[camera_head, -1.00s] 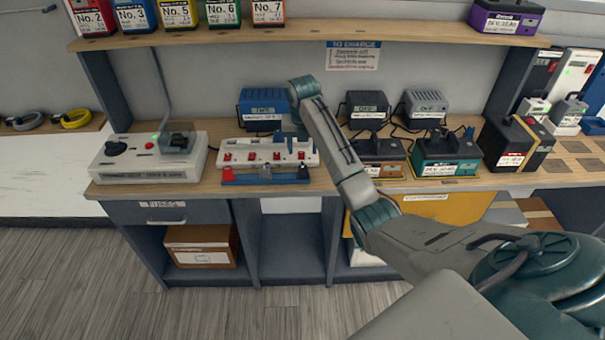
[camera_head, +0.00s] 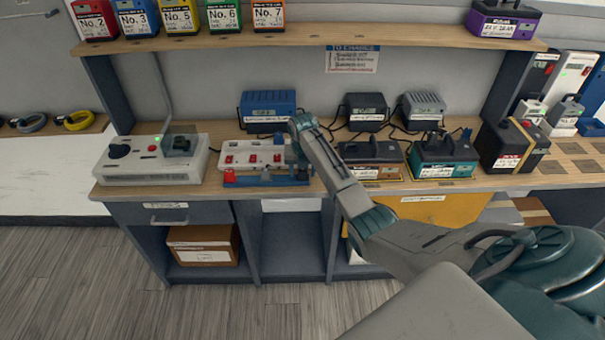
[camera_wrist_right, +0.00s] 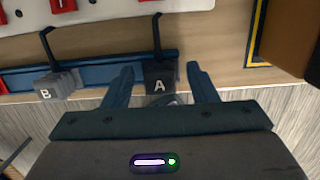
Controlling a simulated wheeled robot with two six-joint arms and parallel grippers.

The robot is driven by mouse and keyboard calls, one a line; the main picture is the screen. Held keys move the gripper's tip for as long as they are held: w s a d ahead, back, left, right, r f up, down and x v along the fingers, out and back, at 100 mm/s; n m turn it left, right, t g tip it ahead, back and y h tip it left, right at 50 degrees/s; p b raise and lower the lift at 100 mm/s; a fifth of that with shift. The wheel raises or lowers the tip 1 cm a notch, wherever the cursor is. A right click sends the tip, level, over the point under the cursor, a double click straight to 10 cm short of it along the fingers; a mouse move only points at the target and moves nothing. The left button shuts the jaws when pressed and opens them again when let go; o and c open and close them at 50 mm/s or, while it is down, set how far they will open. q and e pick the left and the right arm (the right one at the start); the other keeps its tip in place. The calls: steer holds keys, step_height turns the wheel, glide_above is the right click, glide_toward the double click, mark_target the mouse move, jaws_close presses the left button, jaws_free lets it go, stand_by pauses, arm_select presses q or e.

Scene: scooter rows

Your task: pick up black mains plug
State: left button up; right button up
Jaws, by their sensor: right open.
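The black mains plug (camera_wrist_right: 160,78), marked A, hangs at the blue rail (camera_wrist_right: 100,72) with its cable running up, in the right wrist view. My right gripper (camera_wrist_right: 160,69) is open, with one finger on either side of the plug and a gap visible on both sides. A grey plug (camera_wrist_right: 54,85) marked B hangs to its left. In the head view my right gripper (camera_head: 299,160) is down at the right end of the white power strip (camera_head: 250,153); the arm and gripper hide the black plug there. My left gripper is not in view.
A red plug (camera_head: 229,176) is at the rail's left end. A grey tester box (camera_head: 152,172) stands left of the strip. Chargers and battery packs (camera_head: 371,160) crowd the bench to the right. A shelf (camera_head: 300,38) runs above the bench.

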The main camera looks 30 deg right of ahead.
steer(key=c, duration=1.1)
steer(key=shift+r, duration=0.15)
